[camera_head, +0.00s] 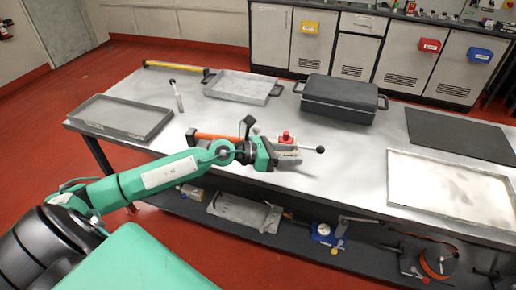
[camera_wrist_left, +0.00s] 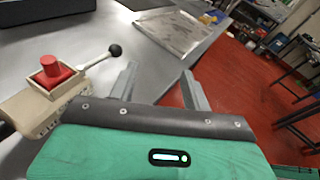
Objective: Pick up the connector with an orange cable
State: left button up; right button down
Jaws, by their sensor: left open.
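No connector can be made out clearly. A straight orange piece (camera_head: 214,136) with a dark block at its left end lies on the table, partly behind my left arm; I cannot tell if it is a cable. A coiled orange cable (camera_head: 424,262) is on the lower shelf at the right. My left gripper (camera_head: 294,158) is over the table near its front edge, beside a pale box with a red button. In the left wrist view my left gripper (camera_wrist_left: 160,72) has its two grey fingers apart with nothing between them. My right gripper is not seen.
The button box (camera_head: 287,140) has a lever with a black ball; it also shows in the left wrist view (camera_wrist_left: 50,90). A black case (camera_head: 343,98), grey trays (camera_head: 122,131) (camera_head: 244,86), a dark mat (camera_head: 457,136) and a pale tray (camera_head: 450,187) occupy the table.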

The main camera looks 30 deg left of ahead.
pick_arm(q)
jog(key=w+a+f+m+g+y, duration=0.15)
jog(key=a+m+y, duration=0.3)
jog(key=a, duration=0.55)
jog(key=a+m+g+y, duration=0.25)
jog(key=a+y, duration=0.25)
jog(key=a, duration=0.5)
jog(key=shift+t, duration=0.3)
jog(key=p+x, duration=0.1)
jog(key=x, duration=0.7)
jog(key=shift+w+a, duration=0.1)
jog(key=shift+w, duration=0.05)
jog(key=shift+w+f, duration=0.15)
jog(key=p+x, duration=0.2)
jog(key=x, duration=0.2)
jog(key=shift+w, duration=0.15)
jog(key=shift+w+f, duration=0.1)
jog(key=shift+f, duration=0.2)
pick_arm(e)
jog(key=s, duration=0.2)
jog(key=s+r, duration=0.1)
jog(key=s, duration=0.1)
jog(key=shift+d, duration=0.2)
